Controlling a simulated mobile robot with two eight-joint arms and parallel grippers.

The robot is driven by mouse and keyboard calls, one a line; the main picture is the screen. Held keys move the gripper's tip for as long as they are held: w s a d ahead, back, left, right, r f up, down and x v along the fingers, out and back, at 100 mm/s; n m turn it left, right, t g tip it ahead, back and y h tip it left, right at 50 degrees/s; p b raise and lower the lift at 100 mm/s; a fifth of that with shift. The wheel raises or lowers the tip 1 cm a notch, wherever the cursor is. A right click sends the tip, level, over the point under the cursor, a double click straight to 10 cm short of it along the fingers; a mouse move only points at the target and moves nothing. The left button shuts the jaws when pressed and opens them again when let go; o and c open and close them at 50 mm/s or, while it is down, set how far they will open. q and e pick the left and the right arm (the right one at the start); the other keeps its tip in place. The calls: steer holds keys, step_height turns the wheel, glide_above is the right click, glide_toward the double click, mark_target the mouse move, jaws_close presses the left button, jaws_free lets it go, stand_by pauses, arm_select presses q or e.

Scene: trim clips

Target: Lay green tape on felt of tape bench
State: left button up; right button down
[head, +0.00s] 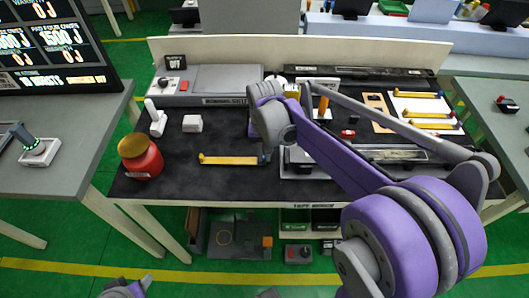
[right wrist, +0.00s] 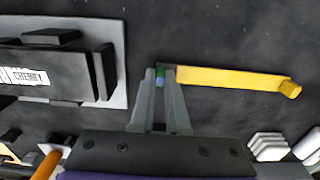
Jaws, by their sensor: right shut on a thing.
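A long yellow strip (head: 230,160) with a raised yellow knob at its far end is over the dark felt top (head: 215,145) of the tape bench. In the right wrist view the strip (right wrist: 230,78) runs right from my right gripper (right wrist: 160,80), whose fingers are shut on its other end. A small green and blue patch shows between the fingertips, so I take this as the green tape. I cannot tell whether the strip touches the felt. My left gripper is not clearly in view.
A red jar (head: 140,157) and a white block (head: 192,123) stand left of the strip. A grey plate with a CHERRY label (right wrist: 60,75) lies beside the gripper. More yellow strips (head: 417,94) lie at the bench's right. Bare felt lies in front of the white block.

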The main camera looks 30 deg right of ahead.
stand_by(0.3)
steer(key=c, duration=0.8)
jaws_free()
steer(key=shift+c, duration=0.2)
step_height(320, 180, up, 11)
steer(key=shift+p, duration=0.45)
steer(key=shift+f, duration=0.1)
steer(key=s+a+f+n+t, duration=0.2)
steer(key=s+a+f+n, duration=0.1)
steer(key=s, duration=0.4)
steer(key=s+a+f+n+t+p, duration=0.1)
steer(key=s+a+f+n+t, duration=0.2)
steer(key=s+a+f, duration=0.2)
step_height(320, 180, down, 2)
steer(key=s, duration=0.2)
steer(key=shift+s+f, duration=0.15)
steer(key=shift+s, duration=0.15)
